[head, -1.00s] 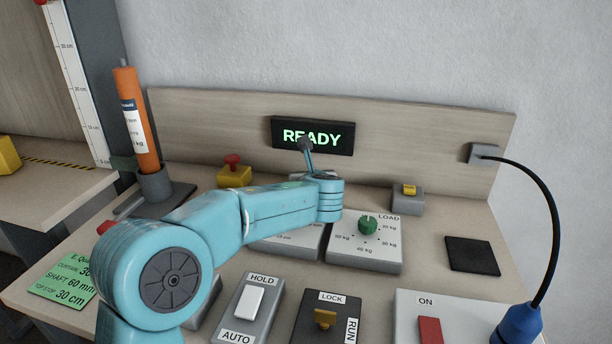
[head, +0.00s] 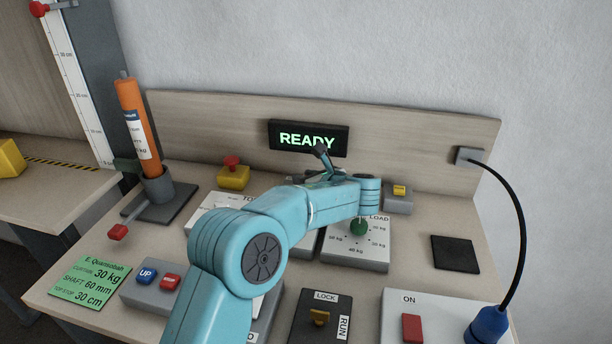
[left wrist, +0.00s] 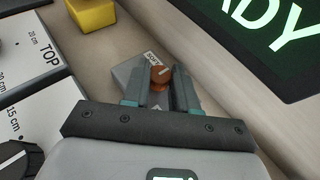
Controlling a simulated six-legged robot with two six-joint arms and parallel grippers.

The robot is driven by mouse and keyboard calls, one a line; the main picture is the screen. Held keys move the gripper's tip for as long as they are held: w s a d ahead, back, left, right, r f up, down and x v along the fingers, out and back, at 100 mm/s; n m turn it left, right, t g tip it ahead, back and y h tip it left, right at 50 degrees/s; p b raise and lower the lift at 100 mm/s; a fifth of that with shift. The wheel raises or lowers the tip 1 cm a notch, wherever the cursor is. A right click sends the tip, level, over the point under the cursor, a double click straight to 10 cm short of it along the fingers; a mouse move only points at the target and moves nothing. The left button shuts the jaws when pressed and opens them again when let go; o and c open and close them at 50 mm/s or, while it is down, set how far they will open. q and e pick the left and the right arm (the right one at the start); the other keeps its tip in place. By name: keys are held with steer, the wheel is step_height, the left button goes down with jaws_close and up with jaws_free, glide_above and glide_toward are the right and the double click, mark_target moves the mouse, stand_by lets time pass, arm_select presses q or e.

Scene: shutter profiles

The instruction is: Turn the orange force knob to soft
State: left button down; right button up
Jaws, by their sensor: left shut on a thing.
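The orange force knob (left wrist: 160,78) sits on a small grey box (left wrist: 127,69) in the left wrist view. A pale label reading SOFT lies at the box's far edge, above the knob. My left gripper (left wrist: 161,86) is shut on the knob, with one finger on either side of it. A pale mark shows on the knob's top, but I cannot tell exactly which way it points. In the head view my left arm (head: 262,245) reaches over the bench and hides the knob. My right gripper is not in view.
A READY display (head: 308,138) is on the back panel, close to my left gripper. A yellow box with a red button (head: 233,172) stands to the left.

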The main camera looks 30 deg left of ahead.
arm_select(q)
steer(key=c, duration=0.9)
jaws_free()
steer(key=v, duration=1.5)
steer(key=shift+d+r+p, duration=0.1)
steer(key=shift+d+p, duration=0.15)
steer(key=shift+p, duration=0.05)
steer(key=shift+s+d+r, duration=0.15)
steer(key=shift+s+d, duration=0.1)
steer(key=shift+d, duration=0.05)
steer(key=shift+s, duration=0.1)
